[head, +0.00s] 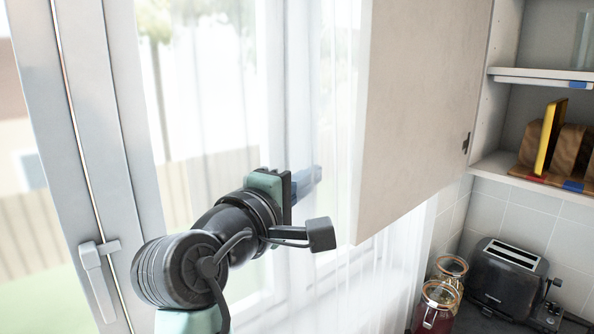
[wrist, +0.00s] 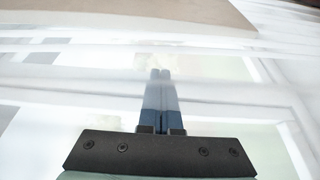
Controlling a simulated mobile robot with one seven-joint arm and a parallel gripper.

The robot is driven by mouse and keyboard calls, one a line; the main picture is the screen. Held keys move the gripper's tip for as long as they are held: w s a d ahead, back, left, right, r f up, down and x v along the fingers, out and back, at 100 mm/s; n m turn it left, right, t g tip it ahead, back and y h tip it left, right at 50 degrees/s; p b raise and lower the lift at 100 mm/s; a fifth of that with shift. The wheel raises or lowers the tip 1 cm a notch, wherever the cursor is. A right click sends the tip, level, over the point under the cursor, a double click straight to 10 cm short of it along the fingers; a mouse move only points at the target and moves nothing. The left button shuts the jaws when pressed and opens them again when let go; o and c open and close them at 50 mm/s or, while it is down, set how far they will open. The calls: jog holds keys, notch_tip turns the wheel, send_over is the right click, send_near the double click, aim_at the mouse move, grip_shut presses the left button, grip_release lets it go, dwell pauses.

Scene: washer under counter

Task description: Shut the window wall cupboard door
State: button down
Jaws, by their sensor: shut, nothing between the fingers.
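The window wall cupboard door (head: 420,105) is a pale beige panel standing open in the upper middle of the head view, in front of the window side. The open cupboard (head: 508,110) with its shelves shows to its right. My gripper (head: 314,176) is left of the door's lower left edge, pointing right, with a visible gap in the picture. In the wrist view the two blue fingers (wrist: 161,98) lie together, shut and empty. A beige panel, probably the door (wrist: 150,18), crosses the top of the wrist view. The depth between fingers and door is hard to tell.
A sheer white curtain (head: 335,260) hangs over the window around my gripper. A window handle (head: 98,275) is at lower left. A black toaster (head: 505,280) and glass jars (head: 440,305) stand on the counter below. Wooden items (head: 565,150) sit on the cupboard shelf.

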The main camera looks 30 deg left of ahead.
jog(key=w+d+p, duration=0.3)
jog(key=shift+w+d, duration=0.15)
jog(key=shift+d, duration=0.15)
dwell(0.5)
